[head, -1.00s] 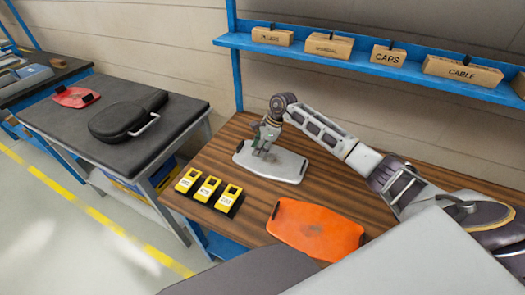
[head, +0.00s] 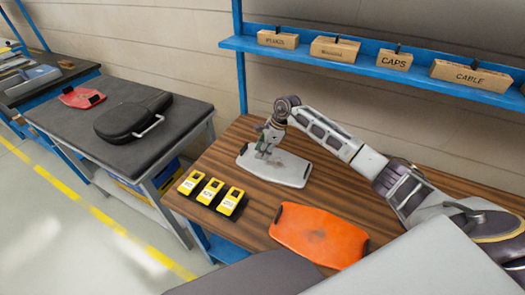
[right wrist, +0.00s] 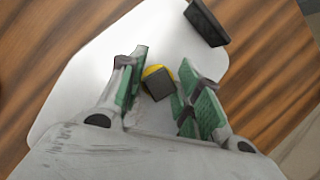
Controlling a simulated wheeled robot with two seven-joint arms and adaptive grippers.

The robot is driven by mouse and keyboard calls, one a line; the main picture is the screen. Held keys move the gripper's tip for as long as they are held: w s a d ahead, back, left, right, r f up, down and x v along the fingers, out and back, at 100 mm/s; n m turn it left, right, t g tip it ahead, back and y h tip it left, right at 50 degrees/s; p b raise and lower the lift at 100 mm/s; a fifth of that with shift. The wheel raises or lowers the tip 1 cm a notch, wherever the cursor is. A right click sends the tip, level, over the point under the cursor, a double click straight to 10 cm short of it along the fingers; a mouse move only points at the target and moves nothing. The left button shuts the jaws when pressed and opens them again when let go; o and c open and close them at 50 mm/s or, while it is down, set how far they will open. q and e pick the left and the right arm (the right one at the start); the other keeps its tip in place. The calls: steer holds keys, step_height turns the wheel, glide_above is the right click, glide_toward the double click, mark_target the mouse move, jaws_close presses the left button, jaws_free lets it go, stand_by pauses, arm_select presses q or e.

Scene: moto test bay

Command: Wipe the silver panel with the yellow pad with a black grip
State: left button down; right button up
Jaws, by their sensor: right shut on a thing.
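The silver panel (head: 290,172) lies flat on the wooden bench, with a dark handle at each end. My right gripper (head: 264,151) points down over its left part. In the right wrist view the silver panel (right wrist: 95,75) fills the middle, and my right gripper's green-lined fingers (right wrist: 160,90) stand on either side of the yellow pad with a black grip (right wrist: 158,81). The gripper is shut on the pad's grip. Only a small yellow edge of the pad shows, and I cannot tell whether it touches the panel. My left gripper is not in view.
An orange panel (head: 318,236) with a dark smudge lies nearer on the wooden bench (head: 255,212). Several yellow labelled devices (head: 211,192) stand in a row at the bench's left edge. A blue shelf (head: 365,62) with labelled boxes is behind. A black case (head: 132,117) lies on the left table.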

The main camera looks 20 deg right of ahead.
mark_target(268, 161)
steer(key=shift+s+d+f, duration=0.15)
steer(key=shift+s+d, duration=0.4)
steer(key=shift+s, duration=0.2)
steer(key=shift+s+d+f, duration=0.1)
steer(key=shift+s+d, duration=0.45)
steer(key=shift+s, duration=0.15)
steer(key=shift+s+d+f, duration=0.1)
steer(key=shift+s+d, duration=0.15)
steer(key=shift+s+d+p, duration=0.35)
steer(key=shift+s+d, duration=0.65)
steer(key=shift+s, duration=0.1)
steer(key=shift+s+r, duration=0.1)
steer(key=shift+r, duration=0.1)
steer(key=shift+d, duration=0.1)
steer(key=shift+s+d+r, duration=0.2)
steer(key=shift+s+d, duration=0.95)
steer(key=shift+s, duration=0.15)
